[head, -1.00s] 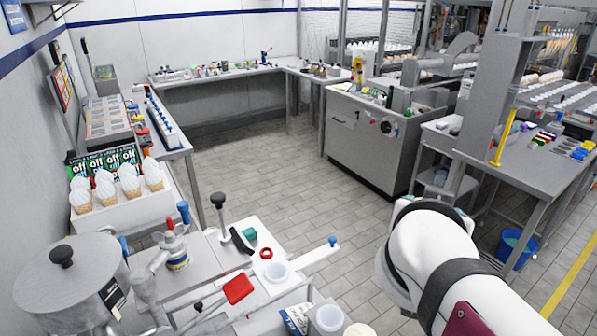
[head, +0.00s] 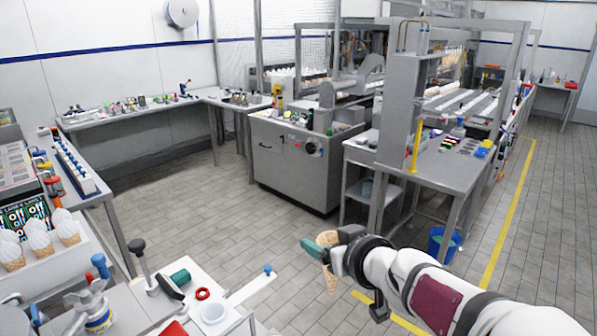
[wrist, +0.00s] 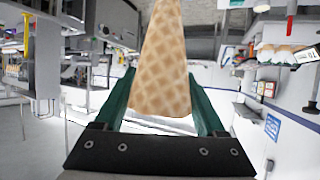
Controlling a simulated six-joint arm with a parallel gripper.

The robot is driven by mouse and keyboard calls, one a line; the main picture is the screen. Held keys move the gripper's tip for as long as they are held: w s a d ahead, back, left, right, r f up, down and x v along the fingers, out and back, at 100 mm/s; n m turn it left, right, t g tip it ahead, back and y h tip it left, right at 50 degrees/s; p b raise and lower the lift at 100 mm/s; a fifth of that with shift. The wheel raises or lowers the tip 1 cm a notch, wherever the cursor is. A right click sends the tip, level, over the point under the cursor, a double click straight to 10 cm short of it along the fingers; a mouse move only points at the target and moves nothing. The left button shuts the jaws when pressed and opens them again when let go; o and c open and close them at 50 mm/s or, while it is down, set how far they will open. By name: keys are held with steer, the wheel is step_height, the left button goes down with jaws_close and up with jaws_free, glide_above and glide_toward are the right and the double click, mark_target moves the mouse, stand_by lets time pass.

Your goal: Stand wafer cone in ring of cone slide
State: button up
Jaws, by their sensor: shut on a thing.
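The wafer cone (head: 331,278) is tan with a waffle pattern. My gripper (head: 319,246) is shut on it with green fingers and holds it in the air over the floor, its narrow tip pointing down in the head view. In the wrist view the cone (wrist: 162,70) sits between the two fingers and narrows toward the top of the picture. A white bar with a blue knob (head: 250,289), which looks like the cone slide, lies on the bench at lower left. A white round cup or ring (head: 213,314) is beside it; I cannot tell whether they are joined. My gripper is right of and apart from both.
A red ring (head: 203,293), a green cylinder (head: 180,277) and a black-knobbed lever (head: 138,250) stand close by on the bench. Filled cones (head: 67,227) stand in a holder at far left. Open floor lies between my gripper and the grey machine (head: 300,160).

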mark_target(205, 306)
steer(key=w+a+f+n+y, duration=0.1)
steer(key=a, duration=0.3)
steer(key=w+a+f+n+g+y, duration=0.1)
steer(key=w+a, duration=0.1)
steer(key=a, duration=0.2)
steer(key=w+a+f+n+g+y, duration=0.1)
steer(key=a+n+y, duration=0.1)
steer(key=a, duration=0.3)
steer(key=shift+w+a+f, duration=0.1)
steer(key=shift+w, duration=0.25)
steer(key=a+f+n+g+y, duration=0.2)
steer(key=a+f+n+g, duration=0.1)
steer(key=a, duration=1)
steer(key=shift+a+f+n+y, duration=0.3)
steer(key=shift+f+y, duration=0.1)
steer(key=shift+f, duration=0.4)
steer(key=shift+d, duration=0.1)
steer(key=shift+f, duration=2)
steer(key=shift+f, duration=0.3)
steer(key=shift+f, duration=1.3)
steer(key=shift+f, duration=0.2)
steer(key=shift+f, duration=2.4)
